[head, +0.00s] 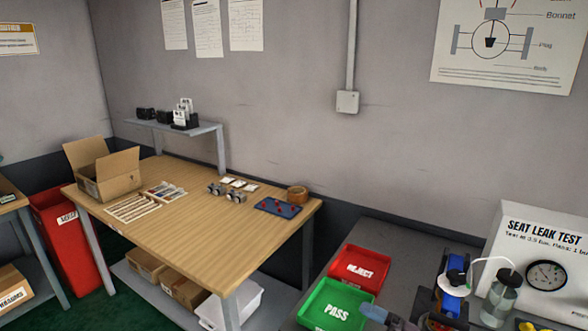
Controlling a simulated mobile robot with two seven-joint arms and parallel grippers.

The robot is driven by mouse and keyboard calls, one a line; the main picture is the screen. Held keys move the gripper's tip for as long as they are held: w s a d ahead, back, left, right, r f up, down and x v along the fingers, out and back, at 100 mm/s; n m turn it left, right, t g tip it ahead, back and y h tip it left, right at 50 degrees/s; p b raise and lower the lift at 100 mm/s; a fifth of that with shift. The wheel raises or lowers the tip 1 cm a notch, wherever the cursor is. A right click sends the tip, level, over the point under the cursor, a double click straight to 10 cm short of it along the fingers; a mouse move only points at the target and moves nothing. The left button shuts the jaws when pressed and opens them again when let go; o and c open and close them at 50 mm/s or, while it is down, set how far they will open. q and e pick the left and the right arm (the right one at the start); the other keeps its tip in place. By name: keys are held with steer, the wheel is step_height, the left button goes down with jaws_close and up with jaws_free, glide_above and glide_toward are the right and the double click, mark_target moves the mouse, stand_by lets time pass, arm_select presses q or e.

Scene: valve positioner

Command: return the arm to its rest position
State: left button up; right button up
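Neither of my arms can be made out for certain. A small blue-grey piece (374,312) shows at the bottom edge, in front of the corner of the green PASS tray (335,304). It is cut off by the frame, and I cannot tell whether it is part of a gripper or a thing on the bench. No open or shut fingers show.
The grey bench (397,252) at right bears a red REJECT tray (357,268), a blue valve assembly (455,270), a bottle (500,298) and the seat leak test panel (540,255). The wooden table (190,235) at left holds an open carton (105,175) and small parts.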

steer(key=s+d+f+m+h, duration=0.7)
steer(key=s+f+m+h, duration=0.1)
steer(key=m, duration=0.3)
steer(key=s+d+f+m+t+h, duration=0.1)
steer(key=s+d+f+m+h, duration=0.6)
steer(key=s+f+m, duration=0.3)
steer(key=shift+d+m+h, duration=0.15)
steer(key=shift+m+h, duration=0.75)
steer(key=shift+m, duration=0.3)
steer(key=shift+c, duration=0.3)
